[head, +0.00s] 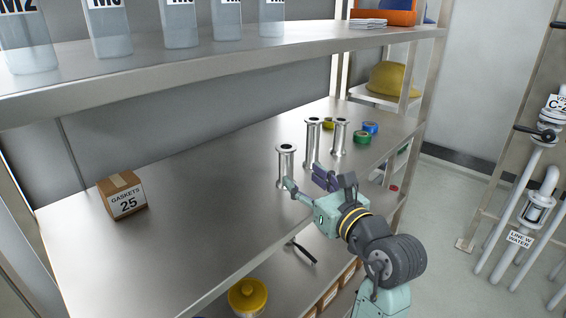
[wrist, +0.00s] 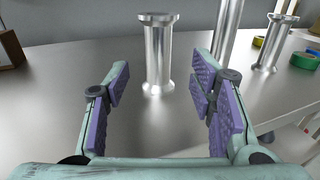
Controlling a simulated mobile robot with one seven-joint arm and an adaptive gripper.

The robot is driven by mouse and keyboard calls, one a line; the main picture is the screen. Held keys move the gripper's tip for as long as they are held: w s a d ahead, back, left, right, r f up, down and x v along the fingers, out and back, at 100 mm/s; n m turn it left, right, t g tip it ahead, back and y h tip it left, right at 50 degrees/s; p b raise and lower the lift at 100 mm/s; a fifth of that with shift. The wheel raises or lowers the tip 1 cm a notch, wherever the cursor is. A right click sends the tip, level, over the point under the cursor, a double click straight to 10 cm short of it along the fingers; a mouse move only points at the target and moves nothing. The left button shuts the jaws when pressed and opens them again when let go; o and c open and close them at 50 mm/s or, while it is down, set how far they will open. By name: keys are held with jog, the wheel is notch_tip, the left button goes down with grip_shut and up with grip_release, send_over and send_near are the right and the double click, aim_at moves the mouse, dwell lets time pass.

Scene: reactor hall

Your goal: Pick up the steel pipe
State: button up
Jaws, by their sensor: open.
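Three upright flanged steel pipes stand on the middle shelf. The nearest steel pipe (head: 286,163) is the left one; in the wrist view this steel pipe (wrist: 158,52) stands straight ahead, upright, near the middle. A taller pipe (head: 311,140) and another short pipe (head: 339,138) stand behind and to the right. My gripper (head: 304,181) is just in front of the nearest pipe. In the wrist view my gripper (wrist: 158,92) is open and empty, with purple pads either side of the line to the pipe. The pipe appears beyond the fingertips; contact cannot be made out.
A gaskets box (head: 122,196) sits at the left of the steel shelf (head: 200,215). A green tape roll (head: 362,137) and a blue one (head: 371,128) lie beyond the pipes. An upper shelf (head: 240,57) with bottles overhangs. The shelf between box and pipes is clear.

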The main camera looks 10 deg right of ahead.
aim_at(290, 166)
jog(key=x, duration=0.3)
jog(key=shift+r, duration=0.1)
jog(key=p+x, duration=0.1)
jog(key=x, duration=0.2)
jog(key=p+x, duration=0.1)
jog(key=shift+w+a+r+p, duration=0.1)
jog(key=shift+a+r+p, duration=0.15)
jog(key=shift+p, duration=0.1)
jog(key=shift+w+f, duration=0.1)
jog(key=shift+w, duration=0.3)
grip_shut()
